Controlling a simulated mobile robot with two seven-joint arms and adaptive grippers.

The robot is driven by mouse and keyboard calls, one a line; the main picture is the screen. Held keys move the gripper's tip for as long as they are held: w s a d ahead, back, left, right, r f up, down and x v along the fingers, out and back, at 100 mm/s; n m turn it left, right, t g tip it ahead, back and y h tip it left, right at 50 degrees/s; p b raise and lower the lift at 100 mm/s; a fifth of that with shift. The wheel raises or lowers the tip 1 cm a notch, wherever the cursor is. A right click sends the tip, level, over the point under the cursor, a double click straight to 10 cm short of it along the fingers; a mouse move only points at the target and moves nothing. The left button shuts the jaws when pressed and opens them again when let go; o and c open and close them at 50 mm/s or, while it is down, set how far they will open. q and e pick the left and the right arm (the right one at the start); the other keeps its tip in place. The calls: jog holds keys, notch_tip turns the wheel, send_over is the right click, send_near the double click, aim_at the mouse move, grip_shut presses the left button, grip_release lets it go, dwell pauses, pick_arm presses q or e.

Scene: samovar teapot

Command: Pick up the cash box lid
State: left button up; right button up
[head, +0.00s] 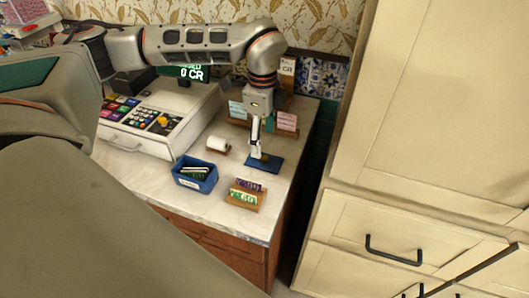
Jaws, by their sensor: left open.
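The cash box lid looks to be the flat dark blue piece (268,163) lying on the counter in the head view. My left gripper (255,152) points down at the left part of this lid, with its fingertips at or just above it; I cannot tell whether they touch. The gripper is open, and the lid lies flat on the counter. The gripper covers a bit of the lid's left side. The open blue cash box (196,181) stands to the left, with green and white slips in it. My right gripper is not in view.
A cash register (150,125) stands at the left. A white paper roll (217,144) lies near the lid. A wooden holder with notes (245,196) stands in front. Card holders (287,122) stand behind. The counter (218,208) ends at the right, beside cream cabinets (400,225).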

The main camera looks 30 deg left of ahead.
aim_at(264, 157)
pick_arm(q)
jog(key=shift+s+f, duration=0.1)
jog(key=shift+f, duration=0.3)
jog(key=shift+s+d+f, duration=0.1)
jog(key=shift+f, duration=0.75)
jog(key=f, duration=0.2)
jog(key=f+p, duration=0.1)
jog(key=f, duration=0.1)
jog(key=shift+w+f, duration=0.1)
jog(key=shift+w, duration=0.25)
jog(key=shift+f, duration=0.4)
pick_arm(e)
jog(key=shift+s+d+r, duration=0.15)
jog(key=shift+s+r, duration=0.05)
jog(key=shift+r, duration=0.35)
pick_arm(q)
jog(key=c, duration=1.8)
grip_shut()
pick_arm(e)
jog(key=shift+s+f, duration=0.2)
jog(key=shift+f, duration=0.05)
